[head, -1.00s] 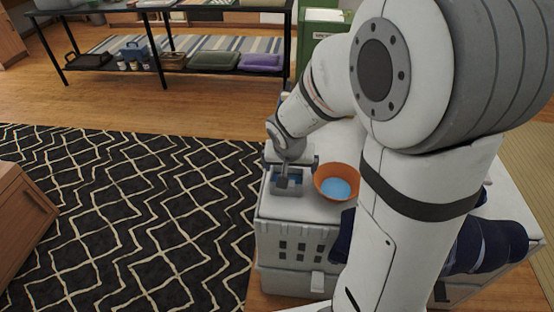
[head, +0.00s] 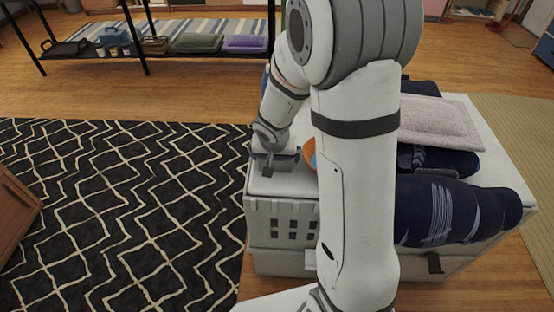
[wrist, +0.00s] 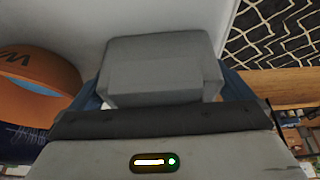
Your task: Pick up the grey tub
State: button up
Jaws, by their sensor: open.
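My gripper (head: 268,166) is low over the front left part of the white hamper top (head: 285,186), left of an orange bowl (head: 308,153). The grey tub cannot be clearly told apart from my gripper in the head view. In the wrist view a grey block (wrist: 165,68) fills the middle, with blue strips showing at both sides; I cannot tell whether the block is a jaw or the tub. The bowl's orange wall (wrist: 35,75) is at the left there. My jaws are open, and no hold on the tub shows.
Folded dark blue cloths (head: 455,210) and a pale pink towel (head: 440,120) lie on the right of the hamper top. A black patterned rug (head: 120,210) covers the floor at left. A dark shelf with trays (head: 205,42) stands behind.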

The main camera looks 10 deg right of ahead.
jog(key=shift+c, duration=0.3)
jog(key=c, duration=0.6)
jog(key=shift+r, duration=0.1)
jog(key=shift+c, duration=0.2)
notch_tip(320, 180, up, 10)
jog(key=p, duration=0.4)
